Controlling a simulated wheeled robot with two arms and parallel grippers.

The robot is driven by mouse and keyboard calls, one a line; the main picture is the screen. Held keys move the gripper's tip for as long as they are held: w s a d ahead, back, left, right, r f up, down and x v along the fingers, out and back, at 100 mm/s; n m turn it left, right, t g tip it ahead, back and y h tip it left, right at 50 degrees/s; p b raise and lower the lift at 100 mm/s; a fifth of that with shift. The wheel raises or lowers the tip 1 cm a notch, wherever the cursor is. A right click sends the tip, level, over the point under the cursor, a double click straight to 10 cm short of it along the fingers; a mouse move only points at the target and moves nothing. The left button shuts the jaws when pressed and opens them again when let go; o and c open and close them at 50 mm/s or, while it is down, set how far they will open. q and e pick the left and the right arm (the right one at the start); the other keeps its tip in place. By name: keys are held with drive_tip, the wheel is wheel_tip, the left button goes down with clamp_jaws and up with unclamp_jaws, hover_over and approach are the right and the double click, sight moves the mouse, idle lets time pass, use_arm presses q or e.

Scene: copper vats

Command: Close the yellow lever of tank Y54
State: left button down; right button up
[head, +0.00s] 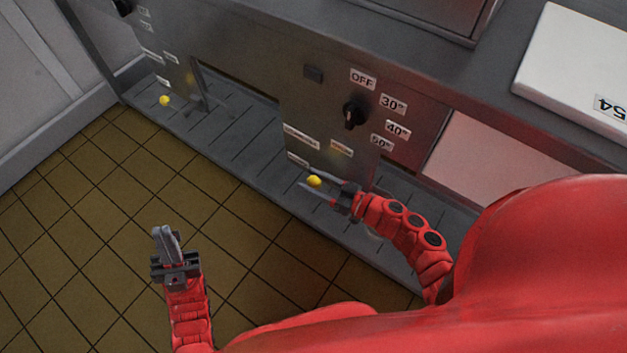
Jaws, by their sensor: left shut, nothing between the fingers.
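A yellow lever knob (314,181) sits low on the front of the near steel unit (320,120), under its dial. My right gripper (308,180) reaches it from the right, its two fingers apart, one on each side of the knob in this view. I cannot tell whether they touch it. My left gripper (165,241) is shut and empty above the tiled floor, well away from the unit. A white panel (575,75) at the upper right carries an upside-down label, partly cut off, reading 54.
A second yellow knob (164,100) is on the unit's far left part. A black dial (353,115) has labels OFF, 30°, 40° and another partly readable. A slotted grey ledge (235,140) runs along the base. The tiled floor (80,230) at left is clear.

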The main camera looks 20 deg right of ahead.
clamp_jaws()
idle(1.2)
